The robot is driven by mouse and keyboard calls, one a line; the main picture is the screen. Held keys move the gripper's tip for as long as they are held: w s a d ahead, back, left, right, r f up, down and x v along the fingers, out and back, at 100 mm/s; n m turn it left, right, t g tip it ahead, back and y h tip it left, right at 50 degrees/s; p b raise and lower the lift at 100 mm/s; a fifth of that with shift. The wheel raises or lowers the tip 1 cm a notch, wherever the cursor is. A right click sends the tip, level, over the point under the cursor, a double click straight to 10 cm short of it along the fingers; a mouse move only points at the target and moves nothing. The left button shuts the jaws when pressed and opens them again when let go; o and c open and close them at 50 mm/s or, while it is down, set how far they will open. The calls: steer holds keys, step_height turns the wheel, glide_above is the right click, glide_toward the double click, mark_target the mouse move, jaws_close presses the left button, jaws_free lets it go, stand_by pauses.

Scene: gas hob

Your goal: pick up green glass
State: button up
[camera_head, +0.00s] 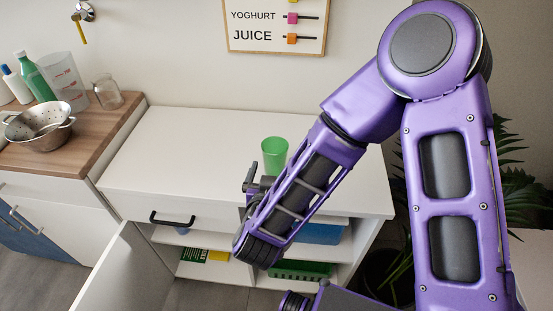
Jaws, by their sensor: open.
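The green glass (274,154) stands upright on the white cabinet top, right of its middle. It looks like an empty, see-through tumbler. My gripper (249,181) is partly in view in front of and slightly left of the glass, at the near edge of the cabinet top. The gripper is open and apart from the glass. My purple arm reaches down from the upper right and hides most of the gripper's fingers and the cabinet front behind it.
The white cabinet top (190,150) is otherwise clear. A drawer with a black handle (172,219) is below, with an open door (118,268) at left. A wooden counter (95,135) holds a colander (38,128), a jar (107,92) and bottles. A plant (520,185) stands at right.

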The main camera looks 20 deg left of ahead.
mark_target(277, 151)
steer(key=x, duration=0.8)
steer(key=shift+w+a+f+b, duration=0.1)
steer(key=shift+w+b, duration=0.2)
steer(key=shift+b, duration=0.05)
steer(key=c, duration=1.4)
